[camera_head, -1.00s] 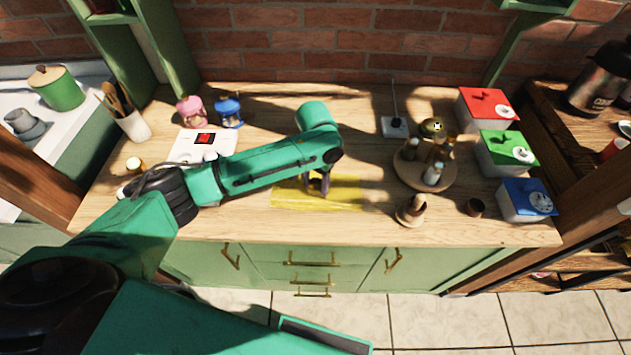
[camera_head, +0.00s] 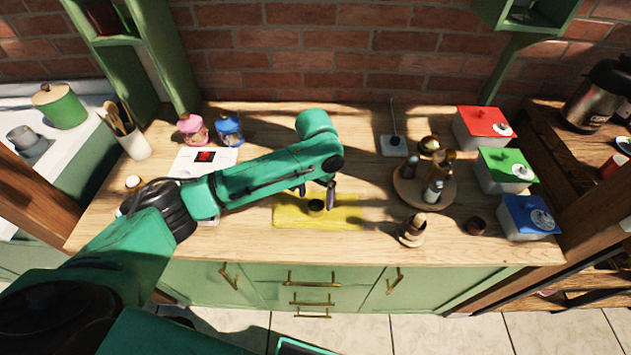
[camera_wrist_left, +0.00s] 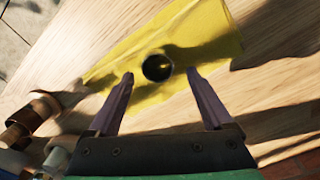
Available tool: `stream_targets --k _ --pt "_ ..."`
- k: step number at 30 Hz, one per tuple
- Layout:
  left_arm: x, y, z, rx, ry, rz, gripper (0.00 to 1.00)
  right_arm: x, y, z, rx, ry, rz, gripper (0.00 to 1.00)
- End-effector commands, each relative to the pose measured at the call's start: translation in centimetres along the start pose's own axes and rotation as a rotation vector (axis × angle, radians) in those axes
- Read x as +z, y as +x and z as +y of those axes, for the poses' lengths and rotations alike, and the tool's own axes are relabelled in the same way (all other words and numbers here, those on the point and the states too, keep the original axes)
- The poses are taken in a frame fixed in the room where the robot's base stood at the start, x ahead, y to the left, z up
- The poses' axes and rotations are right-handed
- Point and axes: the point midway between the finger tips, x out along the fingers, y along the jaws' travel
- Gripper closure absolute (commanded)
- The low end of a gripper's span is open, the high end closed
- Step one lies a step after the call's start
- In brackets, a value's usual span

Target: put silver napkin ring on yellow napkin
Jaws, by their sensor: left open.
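The yellow napkin (camera_head: 345,213) lies flat on the wooden worktop, and it also shows in the wrist view (camera_wrist_left: 205,30). A small round dark, shiny ring (camera_head: 316,208) rests on the napkin near its middle; I take it to be the silver napkin ring. In the wrist view the ring (camera_wrist_left: 157,68) sits just beyond my fingertips, apart from them. My left gripper (camera_head: 315,192) is open and empty above the napkin. Its two fingers (camera_wrist_left: 160,76) are spread on either side of the ring. My right gripper is not in view.
A wooden stand (camera_head: 413,230) and a small brown cup or ring (camera_head: 476,225) stand to the right. Behind is a round tray (camera_head: 408,190) with bottles. Red (camera_head: 482,128), green (camera_head: 507,170) and blue (camera_head: 528,217) boxes line the right edge.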

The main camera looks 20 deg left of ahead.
Motion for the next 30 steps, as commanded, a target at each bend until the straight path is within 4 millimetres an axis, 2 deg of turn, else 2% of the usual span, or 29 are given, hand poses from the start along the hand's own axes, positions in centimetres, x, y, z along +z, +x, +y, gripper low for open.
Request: stream_targets --k 3,6,10,15,30 --pt "-0.1 -3.6 0.0 0.001 0.001 0.007 0.16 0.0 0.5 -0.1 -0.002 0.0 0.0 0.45" --pt "-0.1 -6.3 0.0 0.001 0.001 0.007 0.16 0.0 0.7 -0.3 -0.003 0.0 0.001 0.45" --pt "-0.1 -8.6 0.0 0.0 -0.002 0.004 0.16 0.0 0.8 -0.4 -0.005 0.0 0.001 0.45" --pt "0.0 -9.4 0.0 0.0 -0.001 0.001 0.16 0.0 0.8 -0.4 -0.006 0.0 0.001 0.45" --pt "-0.1 -9.3 0.0 0.0 -0.001 0.002 0.16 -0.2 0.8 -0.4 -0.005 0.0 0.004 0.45"
